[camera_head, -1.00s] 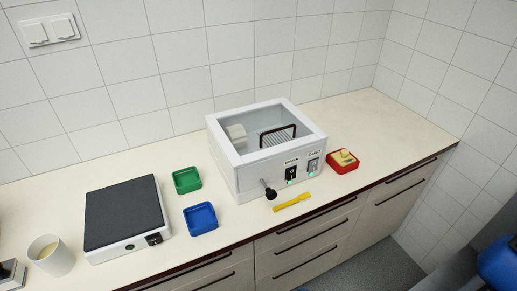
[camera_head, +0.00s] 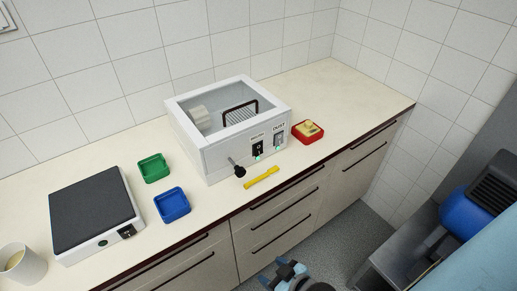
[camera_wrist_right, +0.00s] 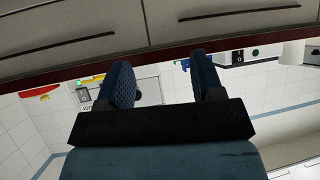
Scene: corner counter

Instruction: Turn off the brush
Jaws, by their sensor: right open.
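A white box machine (camera_head: 215,150) with a clear lid stands on the counter. The left switch's label is too small to read. A green light glows below each switch. A black-knobbed lever (camera_head: 238,170) sticks out at the front left. My right gripper (camera_head: 290,269) is open and empty, in front of the drawers and below the counter top; its fingers also show in the right wrist view (camera_wrist_right: 163,78). My left gripper is out of view.
A yellow tool (camera_head: 262,178) lies before the machine. A red tray (camera_head: 308,132) is right of it; green (camera_head: 154,168) and blue (camera_head: 172,205) trays are left. A dark-topped device (camera_head: 95,212) and a cup (camera_head: 22,264) stand farther left. Counter right of the red tray is clear.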

